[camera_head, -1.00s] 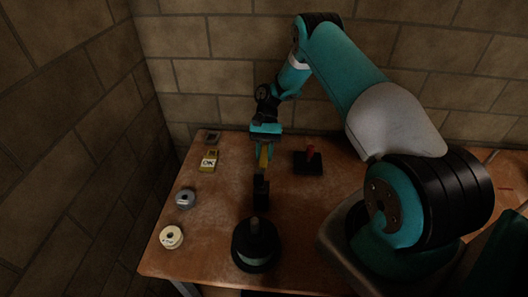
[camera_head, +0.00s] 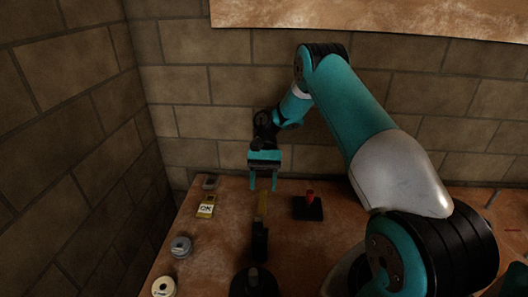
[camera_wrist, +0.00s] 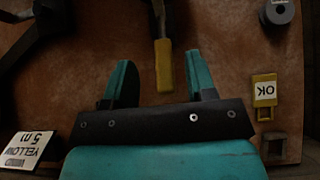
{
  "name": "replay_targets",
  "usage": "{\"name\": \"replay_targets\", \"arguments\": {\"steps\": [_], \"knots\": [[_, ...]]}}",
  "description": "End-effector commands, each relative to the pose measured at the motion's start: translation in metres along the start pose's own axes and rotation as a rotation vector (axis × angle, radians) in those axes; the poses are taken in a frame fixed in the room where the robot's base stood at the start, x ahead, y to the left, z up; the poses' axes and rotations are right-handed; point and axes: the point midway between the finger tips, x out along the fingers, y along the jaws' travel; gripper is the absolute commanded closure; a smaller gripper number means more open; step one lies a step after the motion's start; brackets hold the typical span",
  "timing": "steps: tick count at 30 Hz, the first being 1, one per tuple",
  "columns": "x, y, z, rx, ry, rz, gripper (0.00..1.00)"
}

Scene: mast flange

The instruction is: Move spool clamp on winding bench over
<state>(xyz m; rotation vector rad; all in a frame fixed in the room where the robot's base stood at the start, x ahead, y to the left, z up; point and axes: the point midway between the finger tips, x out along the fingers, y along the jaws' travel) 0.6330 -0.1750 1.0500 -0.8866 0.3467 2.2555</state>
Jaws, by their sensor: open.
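The spool clamp's yellow lever (camera_head: 263,201) points away from the black spool (camera_head: 254,284) in the head view. Its lower end meets a black block (camera_head: 260,240) on the bench (camera_head: 215,262). My gripper (camera_head: 263,187) is open and empty, just beyond and above the lever's far end. In the wrist view the yellow lever (camera_wrist: 164,66) lies between the lines of my two open fingers (camera_wrist: 161,78), its tip short of the palm. I see no contact between fingers and lever.
A red knob on a black base (camera_head: 308,208) stands right of the lever. At left lie a yellow OK tag (camera_head: 206,206), a grey spool (camera_head: 181,247) and a white spool (camera_head: 164,287). A card reading "WIND YELLOW 5 m" (camera_wrist: 27,148) shows in the wrist view.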

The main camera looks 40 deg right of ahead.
Motion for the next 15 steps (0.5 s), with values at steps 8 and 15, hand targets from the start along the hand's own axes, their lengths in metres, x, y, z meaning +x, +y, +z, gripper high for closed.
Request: {"name": "replay_targets", "arguments": {"steps": [8,15], "knots": [[-0.057,0.001,0.060,-0.001,0.001,0.000,0.49],[-0.084,0.000,0.090,0.000,-0.002,0.001,0.49]]}}
